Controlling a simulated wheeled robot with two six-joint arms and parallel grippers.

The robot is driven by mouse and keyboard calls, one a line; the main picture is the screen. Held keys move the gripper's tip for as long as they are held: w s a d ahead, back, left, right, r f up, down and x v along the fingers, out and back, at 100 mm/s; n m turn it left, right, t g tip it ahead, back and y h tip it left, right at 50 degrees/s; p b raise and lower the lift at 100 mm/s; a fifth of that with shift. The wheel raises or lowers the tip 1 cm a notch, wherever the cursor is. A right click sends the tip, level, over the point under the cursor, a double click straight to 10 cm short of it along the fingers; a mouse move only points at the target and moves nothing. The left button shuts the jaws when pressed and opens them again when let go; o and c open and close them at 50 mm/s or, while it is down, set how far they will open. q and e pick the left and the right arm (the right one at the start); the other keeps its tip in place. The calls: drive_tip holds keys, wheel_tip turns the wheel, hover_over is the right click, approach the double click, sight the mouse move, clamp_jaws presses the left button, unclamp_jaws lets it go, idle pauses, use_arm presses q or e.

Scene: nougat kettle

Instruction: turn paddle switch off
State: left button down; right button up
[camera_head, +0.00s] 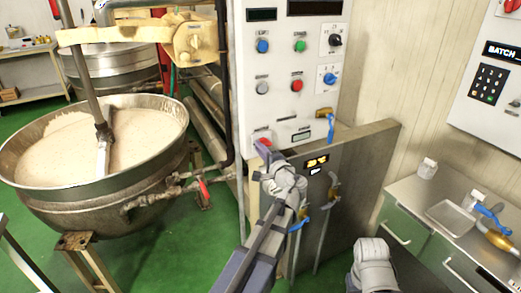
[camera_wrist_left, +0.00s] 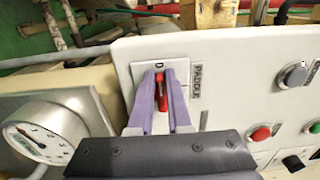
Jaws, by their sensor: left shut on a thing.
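The paddle switch is a red handle (camera_wrist_left: 161,92) on a white plate with a "0" mark, beside a label reading PADDLE in the left wrist view. My left gripper (camera_wrist_left: 163,80) has its two purple fingers on either side of the handle, shut on it. The handle points toward the "0" mark, though the fingers hide part of the plate. In the head view the left gripper (camera_head: 264,147) reaches the lower left of the white control panel (camera_head: 272,105), where a bit of red shows. Of my right arm only a pale link shows at the bottom; its gripper is out of view.
Other buttons, such as a red one (camera_wrist_left: 259,133), and a grey knob (camera_wrist_left: 293,76) sit right of the handle. A round gauge (camera_wrist_left: 38,142) is at the left. The kettle of nougat (camera_head: 95,200) stands left of the panel, and a steel counter (camera_head: 440,225) stands right.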

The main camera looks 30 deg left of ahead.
idle(0.5)
use_arm(q)
drive_tip(key=c, duration=0.9)
unclamp_jaws()
drive_tip(key=shift+o, duration=0.2)
drive_tip(key=v, duration=0.8)
drive_tip(key=s+d+f+n+g+h+p, duration=0.2)
drive_tip(key=s+d+f+g+h+p, duration=0.2)
drive_tip(key=s+d, duration=0.7)
drive_tip(key=s+d+f+n+g+h+p, duration=0.1)
drive_tip(key=s+d+f+g+h+p, duration=0.3)
drive_tip(key=s+d+f+g+h, duration=0.3)
drive_tip(key=s+d+f+h, duration=0.2)
drive_tip(key=s+d, duration=0.2)
drive_tip(key=d, duration=0.1)
drive_tip(key=shift+d+f+n, duration=0.2)
drive_tip(key=shift+d+n, duration=0.05)
drive_tip(key=shift+n, duration=0.15)
